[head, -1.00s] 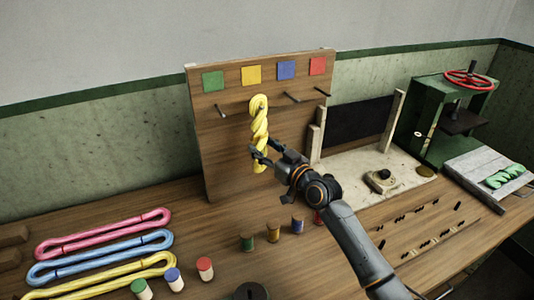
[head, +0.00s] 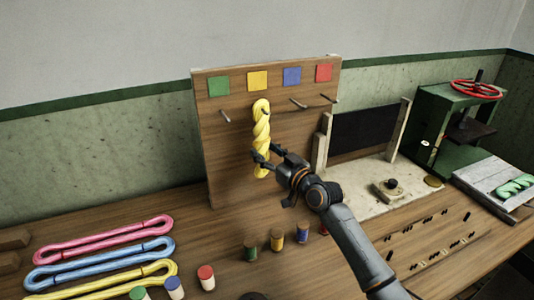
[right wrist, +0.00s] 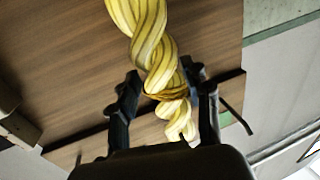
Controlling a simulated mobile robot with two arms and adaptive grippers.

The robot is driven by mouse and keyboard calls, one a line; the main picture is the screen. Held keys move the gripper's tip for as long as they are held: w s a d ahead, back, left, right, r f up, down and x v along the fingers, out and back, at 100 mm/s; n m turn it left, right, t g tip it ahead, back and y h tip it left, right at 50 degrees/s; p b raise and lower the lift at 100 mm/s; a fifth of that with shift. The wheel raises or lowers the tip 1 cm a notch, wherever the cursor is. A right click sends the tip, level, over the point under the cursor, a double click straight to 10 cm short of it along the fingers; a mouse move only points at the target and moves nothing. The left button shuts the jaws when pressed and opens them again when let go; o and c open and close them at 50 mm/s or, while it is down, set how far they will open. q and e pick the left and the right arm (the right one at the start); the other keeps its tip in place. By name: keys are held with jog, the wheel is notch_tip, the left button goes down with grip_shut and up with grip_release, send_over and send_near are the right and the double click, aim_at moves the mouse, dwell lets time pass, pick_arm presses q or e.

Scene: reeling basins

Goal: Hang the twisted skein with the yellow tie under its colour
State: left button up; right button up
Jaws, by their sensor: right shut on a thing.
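The yellow twisted skein (head: 262,128) hangs upright in front of the wooden board, under the yellow square (head: 257,81). Its top loop is at peg height, and a dark tip shows there; I cannot tell for sure whether the loop is around the peg. My right gripper (head: 264,160) is shut on the skein's lower part. In the right wrist view, the skein (right wrist: 150,40) runs between the two fingers (right wrist: 168,100), with a narrow yellowish-brown tie (right wrist: 167,93) around it. My left gripper is out of view.
The board (head: 222,165) also has green, blue and red squares, with bare pegs (head: 225,116) beside the skein. Pink, blue and yellow loose skeins (head: 105,240) lie at left. Several coloured spools (head: 276,240) stand before the board. A green press (head: 445,130) stands at right.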

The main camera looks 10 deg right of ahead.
jog(key=o, duration=1.3)
jog(key=shift+c, duration=0.2)
jog(key=shift+s, duration=0.1)
jog(key=v, duration=1.2)
